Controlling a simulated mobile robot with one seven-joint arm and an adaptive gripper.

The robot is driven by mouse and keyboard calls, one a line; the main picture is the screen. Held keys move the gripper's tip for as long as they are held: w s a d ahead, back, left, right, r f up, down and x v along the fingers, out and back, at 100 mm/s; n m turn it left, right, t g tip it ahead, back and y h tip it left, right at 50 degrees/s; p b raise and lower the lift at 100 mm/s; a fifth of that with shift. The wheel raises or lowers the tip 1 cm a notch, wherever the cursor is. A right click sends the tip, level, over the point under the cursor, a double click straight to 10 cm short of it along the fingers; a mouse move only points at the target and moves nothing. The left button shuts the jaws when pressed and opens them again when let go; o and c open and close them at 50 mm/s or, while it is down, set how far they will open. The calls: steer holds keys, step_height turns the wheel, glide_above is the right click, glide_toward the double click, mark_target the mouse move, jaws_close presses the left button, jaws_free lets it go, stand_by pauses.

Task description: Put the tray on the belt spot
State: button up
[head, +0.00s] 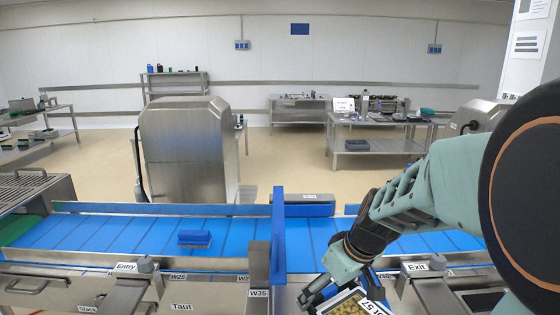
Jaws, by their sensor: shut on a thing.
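The tray (350,303) shows at the bottom edge of the head view, right of the middle. It has yellow contents and a white label ending in "57"; its lower part is cut off by the frame. My gripper (318,294) is shut on the tray's left side, in front of the belt's near rail. The blue conveyor belt (100,236) runs across the view behind the gripper, with dark cross lines. Labels W25 and W35 sit on its near edge. I cannot tell which marked place is the belt spot.
A blue block (194,239) lies on the belt left of the middle. An upright blue plate (278,235) stands across the belt, left of my gripper. Brackets labelled Entry (127,267) and Exit (416,267) stick out in front. A steel cabinet (187,145) stands behind.

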mark_target(341, 299)
steer(key=m, duration=0.1)
steer(key=w+d+m+h+p, duration=0.1)
steer(key=shift+d+f+m, duration=0.2)
steer(key=shift+f+m, duration=0.05)
steer(key=shift+m, duration=0.15)
steer(key=shift+w+d+f+m+t+h+p, duration=0.2)
steer(key=shift+w+d+m+h+p, duration=0.2)
steer(key=shift+m+p, duration=0.4)
steer(key=shift+w+d+f+m+t+h+p, duration=0.1)
steer(key=shift+w+d+m+t+h+p, duration=0.25)
steer(key=shift+m, duration=0.65)
steer(key=s, duration=0.4)
steer(key=shift+f+g, duration=0.1)
steer(key=shift+g, duration=0.15)
